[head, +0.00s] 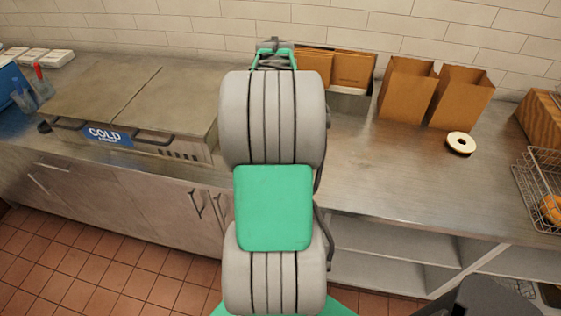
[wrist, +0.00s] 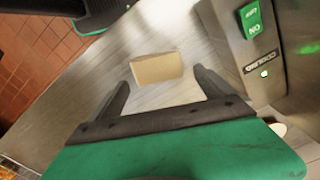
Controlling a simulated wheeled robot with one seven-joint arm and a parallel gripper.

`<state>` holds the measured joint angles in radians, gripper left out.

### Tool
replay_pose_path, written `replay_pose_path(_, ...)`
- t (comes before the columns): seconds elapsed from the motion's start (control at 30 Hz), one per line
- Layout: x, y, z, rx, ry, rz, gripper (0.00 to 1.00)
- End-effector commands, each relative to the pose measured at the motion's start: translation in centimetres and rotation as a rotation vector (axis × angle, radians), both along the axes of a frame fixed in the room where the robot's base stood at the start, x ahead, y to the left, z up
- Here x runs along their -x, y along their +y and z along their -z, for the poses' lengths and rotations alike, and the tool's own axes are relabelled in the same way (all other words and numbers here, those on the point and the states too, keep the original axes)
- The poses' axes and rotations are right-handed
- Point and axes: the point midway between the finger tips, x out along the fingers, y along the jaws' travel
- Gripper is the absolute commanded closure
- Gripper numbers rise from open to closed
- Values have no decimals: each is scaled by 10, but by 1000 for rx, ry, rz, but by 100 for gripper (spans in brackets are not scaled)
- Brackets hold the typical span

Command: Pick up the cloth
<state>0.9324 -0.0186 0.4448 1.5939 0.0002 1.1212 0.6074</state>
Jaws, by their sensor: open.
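A small beige, flat rectangular piece, which looks like the folded cloth (wrist: 157,68), lies on the metal counter in the wrist view. My gripper (wrist: 164,77) is open, with one dark finger on each side of the cloth in the picture. The fingers look apart from it, and nothing is held. I cannot tell how high the fingers are above the counter. In the head view my arm covers the middle of the counter, and I see neither the cloth nor my fingertips there.
A machine (wrist: 250,45) with a green switch stands right in the wrist view. The head view shows a cold unit (head: 150,105) at left, paper bags (head: 405,90), a cream ring (head: 460,143) and a wire basket (head: 540,185). The right counter (head: 400,180) has bare room.

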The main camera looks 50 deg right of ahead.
Motion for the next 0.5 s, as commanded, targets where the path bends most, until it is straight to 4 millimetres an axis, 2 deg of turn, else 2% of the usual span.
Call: replay_pose_path(0.5,6,-8,73,-2,1,13,0)
